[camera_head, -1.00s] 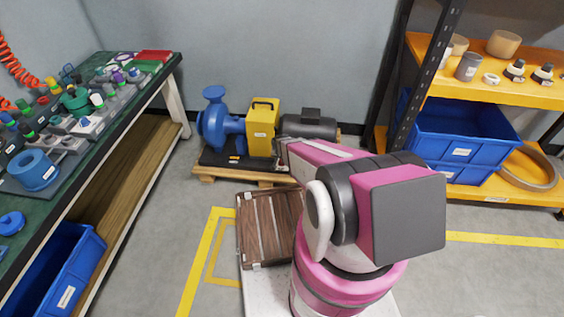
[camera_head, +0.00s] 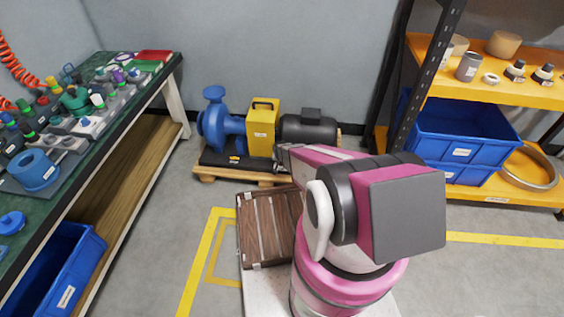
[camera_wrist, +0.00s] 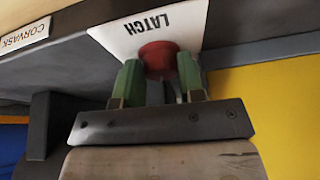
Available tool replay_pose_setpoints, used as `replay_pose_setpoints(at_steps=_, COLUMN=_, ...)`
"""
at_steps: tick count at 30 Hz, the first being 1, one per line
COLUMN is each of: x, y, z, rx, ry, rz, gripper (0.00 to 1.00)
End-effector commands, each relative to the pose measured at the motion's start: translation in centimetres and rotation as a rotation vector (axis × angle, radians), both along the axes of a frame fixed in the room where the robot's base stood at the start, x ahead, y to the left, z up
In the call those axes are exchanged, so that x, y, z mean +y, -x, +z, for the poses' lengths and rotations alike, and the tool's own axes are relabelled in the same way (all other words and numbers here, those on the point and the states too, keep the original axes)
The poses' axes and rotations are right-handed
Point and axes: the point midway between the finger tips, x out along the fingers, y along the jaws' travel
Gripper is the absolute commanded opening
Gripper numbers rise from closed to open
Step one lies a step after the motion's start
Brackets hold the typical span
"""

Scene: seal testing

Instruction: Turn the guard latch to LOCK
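In the wrist view, the guard latch (camera_wrist: 158,58) shows as a round red knob below a white plate (camera_wrist: 125,37) whose word LATCH reads upside down. My gripper (camera_wrist: 160,72) has its two green fingers on either side of the knob, close against it, and looks shut on it. A dark grey piece shows between the fingers. No LOCK mark is visible. In the head view, the yellow guard (camera_head: 262,130) stands between the blue pump (camera_head: 215,125) and the dark motor (camera_head: 308,130). My arm hides the gripper and the latch there.
The pump set rests on a wooden pallet (camera_head: 205,173) by the wall. A brown slatted case (camera_head: 262,230) lies in front of it. A cluttered green workbench (camera_head: 115,115) is at left, a shelf with blue bins (camera_head: 460,130) at right.

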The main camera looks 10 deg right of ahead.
Motion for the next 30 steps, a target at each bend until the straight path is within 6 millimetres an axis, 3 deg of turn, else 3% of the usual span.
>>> replay_pose_setpoints(at_steps=18, x=-0.1, y=-0.11, z=-0.04, rx=-0.003, ry=-0.003, rz=0.242, gripper=0.11)
replay_pose_setpoints(at_steps=30, x=-0.1, y=-0.17, z=-0.1, rx=-0.004, ry=-0.002, rz=0.259, gripper=0.11)
